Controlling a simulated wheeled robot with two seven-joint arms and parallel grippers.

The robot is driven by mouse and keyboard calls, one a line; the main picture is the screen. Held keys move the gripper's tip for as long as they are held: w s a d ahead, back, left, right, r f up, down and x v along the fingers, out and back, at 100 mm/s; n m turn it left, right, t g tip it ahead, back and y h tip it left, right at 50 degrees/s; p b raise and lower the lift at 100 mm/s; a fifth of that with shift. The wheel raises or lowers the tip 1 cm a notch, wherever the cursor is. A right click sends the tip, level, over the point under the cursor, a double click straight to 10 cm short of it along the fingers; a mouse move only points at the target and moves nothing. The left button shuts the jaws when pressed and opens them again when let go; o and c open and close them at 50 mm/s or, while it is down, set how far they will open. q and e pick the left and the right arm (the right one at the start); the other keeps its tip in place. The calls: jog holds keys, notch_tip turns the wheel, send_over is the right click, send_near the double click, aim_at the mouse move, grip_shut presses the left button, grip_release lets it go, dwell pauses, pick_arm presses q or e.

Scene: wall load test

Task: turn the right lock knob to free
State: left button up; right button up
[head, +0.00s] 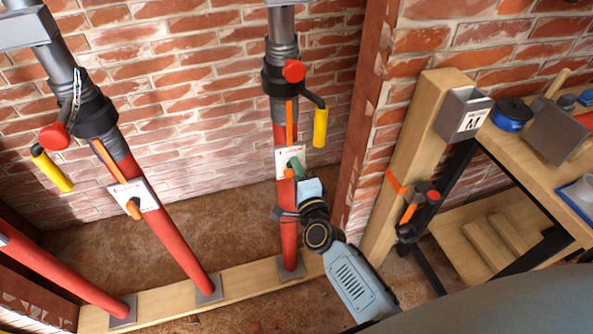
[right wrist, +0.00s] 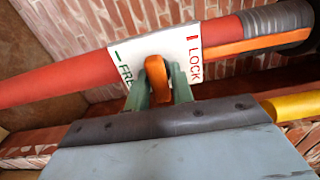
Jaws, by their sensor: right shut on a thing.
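The right red prop (head: 289,225) stands upright against the brick wall. Its white lock plate (head: 283,160) carries an orange knob (head: 288,173). In the right wrist view the plate (right wrist: 194,42) reads FREE at left and LOCK at right, and the knob (right wrist: 156,82) sits between the two words. My right gripper (head: 294,168) is shut on this knob, with its green fingers (right wrist: 157,86) on either side of it. The fingers hide part of the knob, so its exact setting is hard to tell. My left gripper is not in view.
The right prop has a red-knobbed crank with a yellow handle (head: 320,127). Another red prop (head: 172,235) with its own orange knob (head: 134,208) stands to the left. A wooden sill (head: 245,295) runs beneath. A wooden bench (head: 545,170) with tools is at right.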

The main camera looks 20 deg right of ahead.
jog(key=o, duration=0.8)
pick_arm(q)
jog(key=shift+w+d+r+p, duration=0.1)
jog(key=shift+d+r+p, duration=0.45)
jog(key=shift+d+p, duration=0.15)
pick_arm(e)
jog(key=s, duration=0.9)
jog(key=s+a, duration=0.1)
jog(key=s, duration=0.3)
jog(key=shift+s, duration=0.2)
